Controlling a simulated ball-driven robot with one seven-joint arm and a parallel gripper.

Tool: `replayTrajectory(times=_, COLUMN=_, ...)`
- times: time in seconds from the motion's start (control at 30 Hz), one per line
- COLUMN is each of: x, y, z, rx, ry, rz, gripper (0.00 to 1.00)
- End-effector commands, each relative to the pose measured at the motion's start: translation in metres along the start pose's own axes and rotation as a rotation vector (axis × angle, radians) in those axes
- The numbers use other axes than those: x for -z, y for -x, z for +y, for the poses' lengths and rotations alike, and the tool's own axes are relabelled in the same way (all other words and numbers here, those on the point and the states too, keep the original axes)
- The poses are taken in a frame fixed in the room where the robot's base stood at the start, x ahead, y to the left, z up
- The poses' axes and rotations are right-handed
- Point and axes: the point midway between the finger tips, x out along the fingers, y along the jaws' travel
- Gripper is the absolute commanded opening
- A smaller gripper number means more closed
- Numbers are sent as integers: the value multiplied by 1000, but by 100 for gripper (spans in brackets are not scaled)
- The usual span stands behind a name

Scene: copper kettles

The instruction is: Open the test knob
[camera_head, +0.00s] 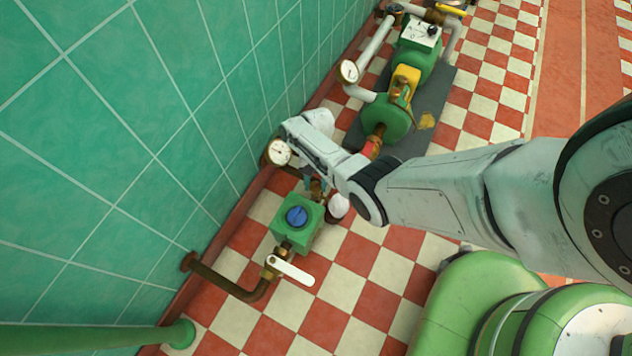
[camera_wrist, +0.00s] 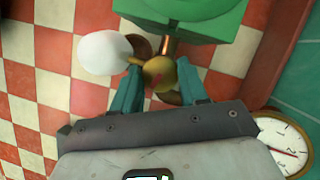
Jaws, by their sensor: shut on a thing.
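In the wrist view a round brass knob (camera_wrist: 160,72) with a red mark, seemingly the test knob, sits on pipework below a green box (camera_wrist: 190,8). My gripper (camera_wrist: 158,84) has its two teal fingers on either side of this knob, shut on it. In the head view my gripper (camera_head: 311,182) reaches down by the wall, at the upper right of the green box (camera_head: 283,237). That box carries a blue dial (camera_head: 297,216). The brass knob is mostly hidden there by my gripper.
A white rounded piece (camera_wrist: 103,52) is close beside the knob. A pressure gauge (camera_head: 279,152) stands next to my wrist. A white lever (camera_head: 290,270) is on the pipe below the box. A green pump (camera_head: 383,121) stands further back. Checkered floor (camera_head: 365,258) lies clear to the right.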

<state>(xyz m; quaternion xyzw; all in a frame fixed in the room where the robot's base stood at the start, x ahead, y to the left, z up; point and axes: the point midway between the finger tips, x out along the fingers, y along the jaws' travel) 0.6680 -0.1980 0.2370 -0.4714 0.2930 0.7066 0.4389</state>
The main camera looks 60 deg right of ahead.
Motion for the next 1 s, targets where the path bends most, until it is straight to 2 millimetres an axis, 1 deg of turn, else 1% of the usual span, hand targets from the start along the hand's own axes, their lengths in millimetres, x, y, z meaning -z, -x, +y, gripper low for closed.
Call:
replayTrajectory(times=0.2, x=0, y=-1, z=-2, rx=-66, ry=160, rz=1, gripper=13)
replayTrajectory(times=0.5, x=0, y=0, z=-3, rx=-123, ry=300, rz=2, gripper=13)
replayTrajectory(times=0.7, x=0, y=0, z=-3, rx=-140, ry=339, rz=3, gripper=13)
replayTrajectory(times=1.0, x=0, y=0, z=-3, rx=-144, ry=350, rz=3, gripper=13)
